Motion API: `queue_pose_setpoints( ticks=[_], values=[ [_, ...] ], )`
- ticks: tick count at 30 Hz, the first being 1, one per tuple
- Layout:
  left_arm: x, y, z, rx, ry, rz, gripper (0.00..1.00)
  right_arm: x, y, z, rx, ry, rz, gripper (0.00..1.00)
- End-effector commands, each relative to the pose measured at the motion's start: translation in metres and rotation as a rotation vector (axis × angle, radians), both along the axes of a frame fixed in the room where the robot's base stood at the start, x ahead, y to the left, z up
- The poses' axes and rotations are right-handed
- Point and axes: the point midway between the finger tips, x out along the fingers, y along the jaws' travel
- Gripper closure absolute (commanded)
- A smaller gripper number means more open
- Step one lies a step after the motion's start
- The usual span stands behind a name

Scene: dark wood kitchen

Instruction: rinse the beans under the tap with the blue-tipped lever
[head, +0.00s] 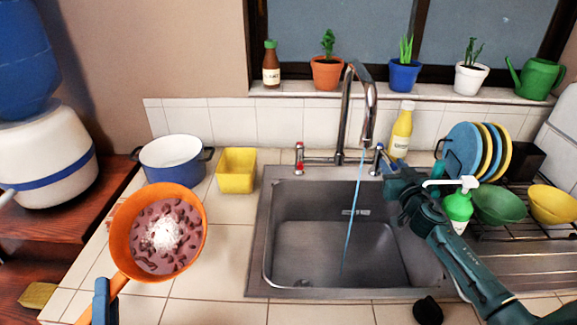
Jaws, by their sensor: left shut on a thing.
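The beans (181,214) are reddish-brown, with a pale patch in the middle, inside an orange pan (124,232). The pan is over the counter, left of the sink; I cannot tell whether it touches the counter. My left gripper (101,302), partly in view at the lower left, is shut on the pan's handle. The metal tap (346,110) has a red-tipped lever (299,148) on the left and a blue-tipped lever (378,152) on the right. A thin blue stream (352,222) falls into the sink. My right gripper (386,163) is at the blue-tipped lever; its fingers are unclear.
The steel sink (256,235) is empty apart from the stream. A white-blue pot (172,158) and yellow container (236,171) stand behind the pan. A yellow bottle (402,131), green soap bottle (458,206) and dish rack (510,236) are on the right.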

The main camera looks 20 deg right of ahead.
Motion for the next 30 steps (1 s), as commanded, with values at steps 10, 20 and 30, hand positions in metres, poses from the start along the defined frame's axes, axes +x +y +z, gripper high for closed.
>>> queue_pose_setpoints(
  ticks=[10, 20, 30],
  values=[
    [0.000, 0.000, -0.001, -0.002, -0.005, -0.001, 1.00, -0.060, 0.011, -0.002, 0.002, 0.003, 0.002, 0.65],
    [0.000, 0.000, -0.002, -0.002, -0.005, -0.001, 1.00, -0.075, 0.013, 0.000, 0.000, 0.001, 0.000, 0.65],
    [0.000, 0.000, -0.001, -0.002, -0.005, -0.001, 1.00, -0.074, 0.013, 0.000, -0.016, 0.004, -0.001, 0.81]
  ],
)
